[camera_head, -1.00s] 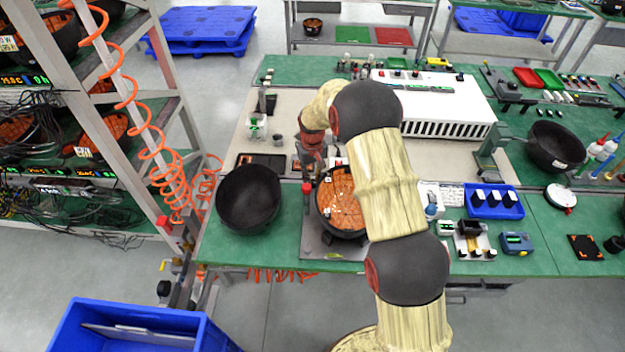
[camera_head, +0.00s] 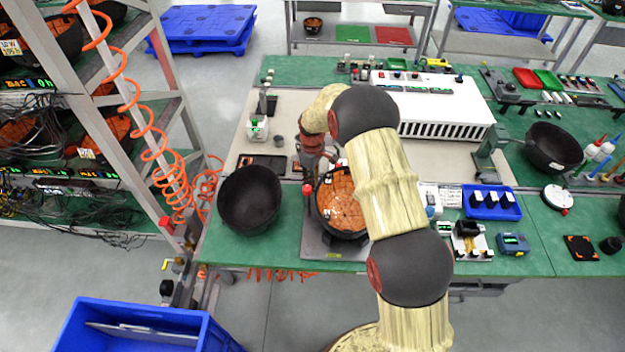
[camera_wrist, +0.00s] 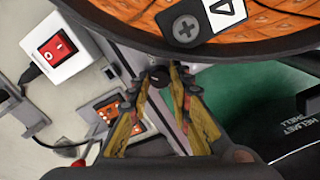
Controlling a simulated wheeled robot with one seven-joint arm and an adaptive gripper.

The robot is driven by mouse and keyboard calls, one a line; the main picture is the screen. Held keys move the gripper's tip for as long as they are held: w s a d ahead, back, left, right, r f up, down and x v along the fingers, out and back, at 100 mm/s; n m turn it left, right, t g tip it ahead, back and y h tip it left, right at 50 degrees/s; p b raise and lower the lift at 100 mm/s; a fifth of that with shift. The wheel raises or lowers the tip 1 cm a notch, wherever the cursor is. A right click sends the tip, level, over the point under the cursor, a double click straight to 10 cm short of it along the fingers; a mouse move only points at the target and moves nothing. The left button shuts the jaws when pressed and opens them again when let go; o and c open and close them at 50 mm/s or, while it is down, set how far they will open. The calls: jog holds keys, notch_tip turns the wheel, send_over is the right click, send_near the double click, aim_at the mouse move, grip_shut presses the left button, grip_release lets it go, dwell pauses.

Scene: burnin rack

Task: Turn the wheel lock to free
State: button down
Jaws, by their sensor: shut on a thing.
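A small black round knob (camera_wrist: 160,75), which I take to be the wheel lock, sits on a grey metal bar in the wrist view. My gripper (camera_wrist: 163,84) has its fingertips on both sides of the knob and is shut on it. The knob is just below the rim of a black helmet shell with an orange padded inside (camera_wrist: 265,25). In the head view this shell (camera_head: 342,206) lies open side up on a grey plate at the front of the bench. My gripper (camera_head: 317,164) is at its far left edge there, with the fingertips and knob hidden.
An empty black shell (camera_head: 249,198) stands left of the fixture. A red-tipped lever (camera_head: 307,188) is close beside the padded shell. A white box with a red switch (camera_wrist: 56,50) is left of my fingers. A blue tray (camera_head: 492,203) lies to the right.

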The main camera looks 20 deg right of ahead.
jog(key=n, duration=0.4)
jog(key=shift+n+p, duration=0.3)
jog(key=shift+p, duration=0.05)
jog(key=shift+n, duration=2.3)
jog(key=c, duration=1.7)
grip_release()
jog(key=shift+o, duration=0.4)
notch_tip(320, 180, up, 12)
